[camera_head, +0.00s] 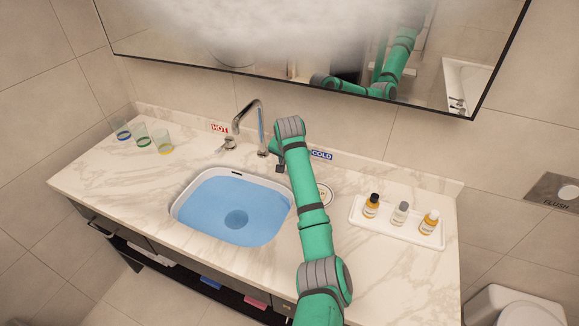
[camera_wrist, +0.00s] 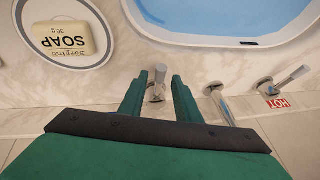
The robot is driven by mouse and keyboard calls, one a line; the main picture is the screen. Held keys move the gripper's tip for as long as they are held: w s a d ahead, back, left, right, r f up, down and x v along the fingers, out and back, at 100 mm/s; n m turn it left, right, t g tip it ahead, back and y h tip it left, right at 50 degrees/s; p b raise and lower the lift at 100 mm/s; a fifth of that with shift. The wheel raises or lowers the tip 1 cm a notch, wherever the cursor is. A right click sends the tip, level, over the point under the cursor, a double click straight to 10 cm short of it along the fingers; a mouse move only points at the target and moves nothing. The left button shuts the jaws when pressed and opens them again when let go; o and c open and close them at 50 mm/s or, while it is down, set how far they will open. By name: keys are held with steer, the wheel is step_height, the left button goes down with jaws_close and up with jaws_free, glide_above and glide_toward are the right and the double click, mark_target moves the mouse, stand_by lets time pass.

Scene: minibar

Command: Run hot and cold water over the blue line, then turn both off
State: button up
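The white sink (camera_head: 178,207) holds blue water (camera_head: 225,200) over a dark round drain; I cannot make out a separate blue line on its wall. The chrome faucet (camera_head: 259,125) stands behind the sink. The hot handle (camera_head: 229,144) is left of it, by the red HOT label (camera_head: 219,127); it also shows in the wrist view (camera_wrist: 285,80). My gripper (camera_wrist: 158,85) is open, its green fingers either side of the cold handle (camera_wrist: 158,78), with gaps visible. In the head view my gripper (camera_head: 279,160) hides the cold handle near the blue COLD label (camera_head: 321,155). No falling stream is discernible.
Several glasses with coloured bands (camera_head: 142,136) stand at the left. A soap bar (camera_wrist: 60,30) lies in a round dish right of the sink in the head view. A white tray (camera_head: 395,232) holds three small bottles at the right. The mirror (camera_head: 200,58) is partly fogged.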

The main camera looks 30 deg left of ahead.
steer(key=v, duration=1)
steer(key=shift+r, duration=0.35)
steer(key=shift+s+d, duration=0.1)
